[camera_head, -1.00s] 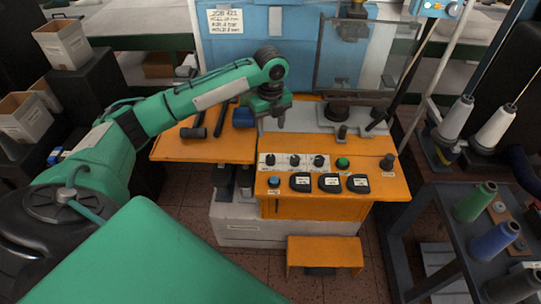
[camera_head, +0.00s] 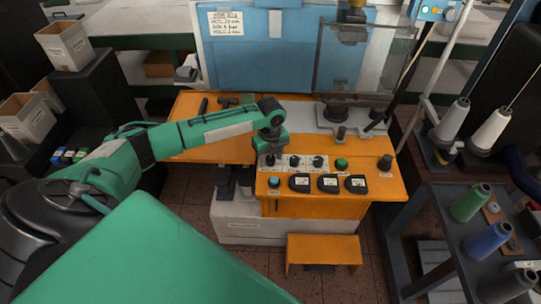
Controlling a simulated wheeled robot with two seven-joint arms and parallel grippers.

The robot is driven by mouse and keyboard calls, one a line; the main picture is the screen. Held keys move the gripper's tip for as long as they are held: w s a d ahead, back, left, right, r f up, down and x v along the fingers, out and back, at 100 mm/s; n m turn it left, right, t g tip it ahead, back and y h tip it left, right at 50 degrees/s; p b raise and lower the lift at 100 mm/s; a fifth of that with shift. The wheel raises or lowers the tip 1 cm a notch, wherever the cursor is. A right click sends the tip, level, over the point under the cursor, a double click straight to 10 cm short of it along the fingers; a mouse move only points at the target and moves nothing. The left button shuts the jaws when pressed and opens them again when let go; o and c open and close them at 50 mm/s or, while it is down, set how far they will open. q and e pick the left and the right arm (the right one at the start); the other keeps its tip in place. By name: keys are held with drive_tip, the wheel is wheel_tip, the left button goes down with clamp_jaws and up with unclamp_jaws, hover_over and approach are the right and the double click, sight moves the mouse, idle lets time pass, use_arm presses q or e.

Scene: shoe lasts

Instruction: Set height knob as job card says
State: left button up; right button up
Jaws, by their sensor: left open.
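The job card (camera_head: 226,22) is a white sheet on the blue machine front, top left. Its print includes millimetre lines but is too small to read surely. A white strip on the orange console carries a row of black knobs, with the middle knob (camera_head: 294,161) and the right knob (camera_head: 318,161) in plain sight. My left gripper (camera_head: 270,157) is open and points down over the left end of the strip, at the leftmost knob. The knob there is largely hidden, and I cannot tell whether the fingers touch it. My right gripper is not in view.
The orange console (camera_head: 330,205) also carries a green button (camera_head: 341,163), a blue button (camera_head: 274,181), several black labelled dials and a black knob (camera_head: 384,162) at right. A clear guard (camera_head: 345,60) stands behind. A spool cart (camera_head: 440,240) is at right.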

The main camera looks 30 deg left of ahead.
use_arm(q)
drive_tip(key=c, duration=1)
